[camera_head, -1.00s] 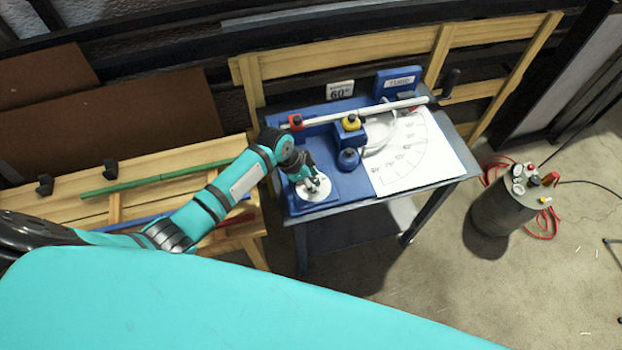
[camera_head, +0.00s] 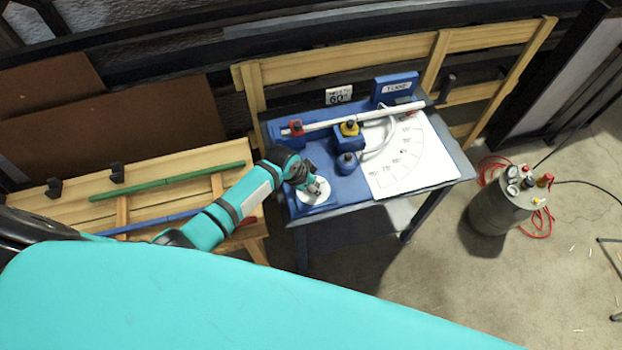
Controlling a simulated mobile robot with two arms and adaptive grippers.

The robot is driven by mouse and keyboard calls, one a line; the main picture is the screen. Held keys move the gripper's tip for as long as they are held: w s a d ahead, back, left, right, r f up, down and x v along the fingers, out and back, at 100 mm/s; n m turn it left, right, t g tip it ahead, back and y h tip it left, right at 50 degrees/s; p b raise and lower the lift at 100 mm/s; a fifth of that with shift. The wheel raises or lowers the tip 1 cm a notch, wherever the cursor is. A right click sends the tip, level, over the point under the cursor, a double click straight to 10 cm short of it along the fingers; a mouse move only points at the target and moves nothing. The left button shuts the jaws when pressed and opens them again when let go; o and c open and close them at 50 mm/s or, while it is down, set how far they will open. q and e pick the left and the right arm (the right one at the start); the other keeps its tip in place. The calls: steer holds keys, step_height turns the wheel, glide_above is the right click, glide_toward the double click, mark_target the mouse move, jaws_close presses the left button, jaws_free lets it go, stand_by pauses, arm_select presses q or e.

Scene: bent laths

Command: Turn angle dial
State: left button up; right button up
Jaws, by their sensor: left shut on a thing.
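The angle dial (camera_head: 312,197) is a pale round disc on the front left corner of the blue bench (camera_head: 345,185). My left gripper (camera_head: 316,188) is over the dial and shut on its middle, pointing down; the fingers partly hide the knob. A white protractor sheet (camera_head: 420,165) with angle marks lies on the right of the bench. A pale lath (camera_head: 350,118) lies across the back of the bench, by a red clamp (camera_head: 296,127) and a yellow-topped blue block (camera_head: 349,131). A small sign (camera_head: 339,95) reads 60. My right gripper is not in view.
A dark tank (camera_head: 505,205) with gauges and red hose stands on the floor at right. A wooden rack (camera_head: 130,180) with green and blue laths is at left. A blue labelled box (camera_head: 396,86) stands at the bench's back. Open floor lies in front.

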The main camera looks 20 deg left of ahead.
arm_select(q)
steer(key=n+p, duration=0.1)
steer(key=n+y, duration=0.1)
steer(key=shift+d+r+n+p, duration=0.15)
steer(key=shift+r+n+p, duration=0.05)
steer(key=shift+n+p, duration=0.15)
steer(key=shift+f+n+t+y+p, duration=0.1)
steer(key=shift+n+t+y+p, duration=0.25)
steer(key=shift+n+p, duration=0.5)
steer(key=shift+n, duration=0.3)
steer(key=o, duration=1.2)
steer(key=shift+f, duration=0.1)
steer(key=shift+c, duration=0.2)
steer(key=d+v, duration=0.1)
steer(key=v, duration=1.1)
steer(key=shift+a, duration=0.4)
